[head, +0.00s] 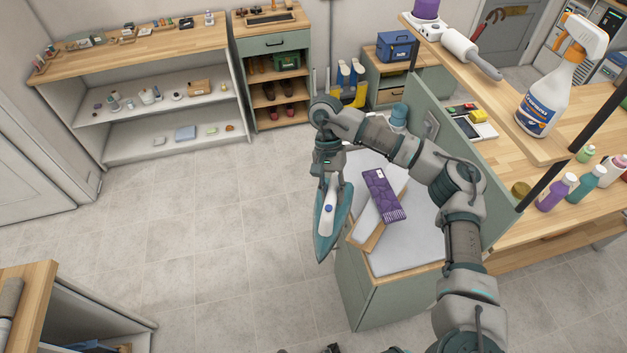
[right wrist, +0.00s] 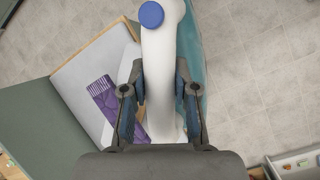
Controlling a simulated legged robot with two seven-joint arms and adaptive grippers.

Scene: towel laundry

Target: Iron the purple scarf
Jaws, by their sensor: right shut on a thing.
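The purple scarf (head: 382,196) lies flat on a narrow white board with a wooden edge, on the grey top of a green cabinet. It also shows in the right wrist view (right wrist: 103,92), left of my gripper. My right gripper (head: 331,180) is shut on the white handle of the teal iron (head: 345,215). The iron hangs in the air to the left of the scarf, its tip pointing down in the head view. In the right wrist view, the iron (right wrist: 158,70) sits between both fingers. My left gripper is not clearly in view; only a small dark part shows at the bottom edge.
The grey worktop (head: 405,249) is bare in front of the board. A green upright panel (head: 445,140) stands behind it. A wooden shelf (head: 490,90) with a spray bottle (head: 556,85) is at the upper right. The floor at left is clear.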

